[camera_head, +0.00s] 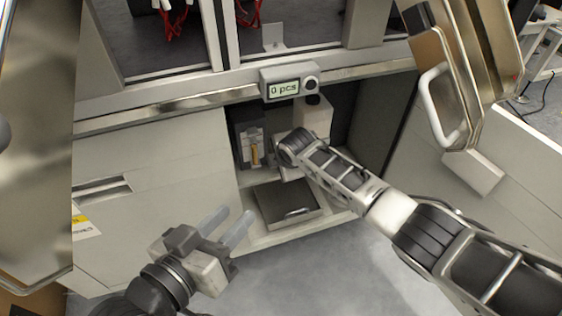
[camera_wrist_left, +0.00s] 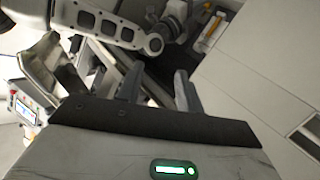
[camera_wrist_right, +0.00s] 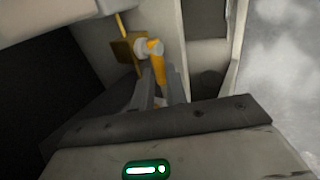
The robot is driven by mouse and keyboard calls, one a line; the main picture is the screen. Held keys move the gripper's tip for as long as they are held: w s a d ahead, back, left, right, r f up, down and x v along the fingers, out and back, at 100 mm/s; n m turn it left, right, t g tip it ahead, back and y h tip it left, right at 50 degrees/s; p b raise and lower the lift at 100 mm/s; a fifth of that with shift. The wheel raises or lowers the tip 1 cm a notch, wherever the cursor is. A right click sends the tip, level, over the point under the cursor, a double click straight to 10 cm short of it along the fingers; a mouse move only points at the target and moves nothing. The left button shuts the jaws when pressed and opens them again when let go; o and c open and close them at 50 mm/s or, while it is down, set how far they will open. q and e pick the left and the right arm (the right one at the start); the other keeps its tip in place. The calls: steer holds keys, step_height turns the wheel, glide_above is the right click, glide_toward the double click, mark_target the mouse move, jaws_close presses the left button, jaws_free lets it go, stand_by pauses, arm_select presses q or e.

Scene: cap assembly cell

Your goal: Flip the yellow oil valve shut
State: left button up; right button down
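The yellow oil valve (camera_head: 254,153) is upright on a grey unit inside the low cabinet opening in the head view. It also shows in the left wrist view (camera_wrist_left: 211,29). In the right wrist view, the yellow lever (camera_wrist_right: 184,75) and its pale round hub are just beyond my right fingertips (camera_wrist_right: 159,72). These fingers are close together with a narrow gap, and yellow shows between and beside them. I cannot tell whether they grip or touch it. In the head view my right wrist hides most of that gripper. My left gripper (camera_head: 229,224) is open and empty, in front of the cabinet.
A counter reading "0 pcs" (camera_head: 284,88) hangs above the opening. A dark flat tray (camera_head: 286,204) lies on the cabinet floor. The cabinet walls are close around my right arm. Grey floor (camera_head: 320,270) is clear in front.

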steer(key=shift+d+r, duration=0.1)
steer(key=shift+d, duration=0.05)
steer(key=shift+w+d+m+y, duration=0.15)
steer(key=shift+m+y, duration=0.15)
steer(key=shift+y, duration=0.3)
steer(key=shift+d+g+y+b, duration=0.2)
steer(key=shift+g+y+b, duration=0.2)
steer(key=shift+y, duration=0.3)
steer(key=shift+d+m+b, duration=0.1)
steer(key=shift+m+b, duration=0.2)
steer(key=shift+b, duration=0.1)
steer(key=shift+r+y+b, duration=0.1)
steer(key=shift+y+b, duration=0.35)
steer(key=shift+y, duration=0.15)
steer(key=shift+w+d+r+m+y+b, duration=0.15)
steer(key=shift+d+m+y+b, duration=0.2)
steer(key=shift+y+b, duration=0.6)
arm_select(q)
steer(key=shift+w+d+r+t+h+b, duration=0.1)
steer(key=shift+w+r+t+h+b, duration=0.2)
steer(key=shift+r+t, duration=0.25)
steer(key=shift+w+d+r+t+h+b, duration=0.1)
steer(key=shift+w+r+t+h+b, duration=0.25)
steer(key=shift+r, duration=0.35)
steer(key=shift+w+d+r+t+h+b, duration=0.15)
steer(key=shift+r+t+h, duration=0.2)
steer(key=shift+r+t, duration=0.25)
arm_select(e)
steer(key=shift+r+g, duration=0.25)
steer(key=shift+g, duration=0.15)
